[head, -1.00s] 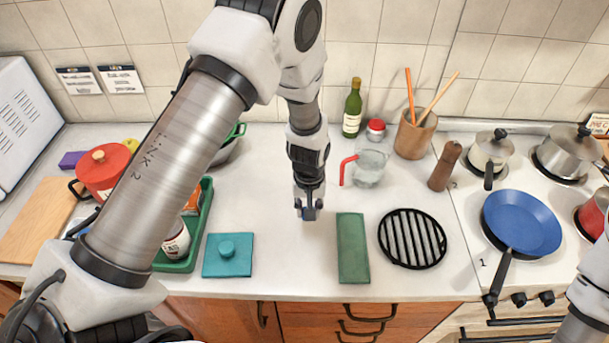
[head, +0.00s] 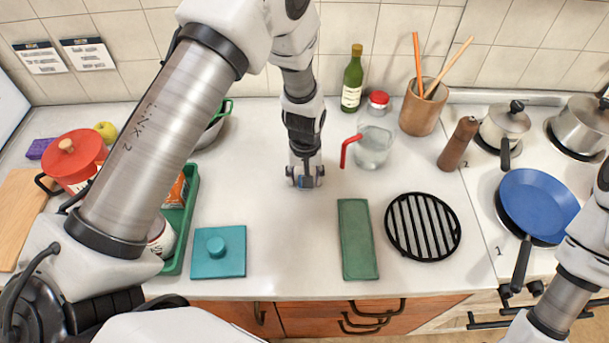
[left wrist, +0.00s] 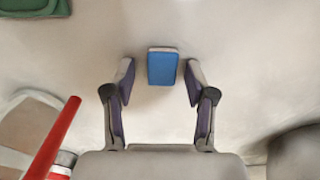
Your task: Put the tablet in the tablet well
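The tablet (left wrist: 163,67) is a small blue block with a pale edge, lying on the white worktop in the left wrist view. My left gripper (left wrist: 160,82) is open, with one finger on each side of the tablet and a gap on both sides. In the head view, my left gripper (head: 305,184) points down at the worktop, and a bit of blue shows between its fingers. I cannot make out a tablet well in these frames. My right arm shows at the right edge of the head view; its gripper is out of view.
A glass jug with a red handle (head: 372,147) stands right of the left gripper. A green mat (head: 357,238), a black grate (head: 422,227) and a teal lid-like square (head: 218,258) lie nearer the front. A green tray (head: 183,240) is on the left.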

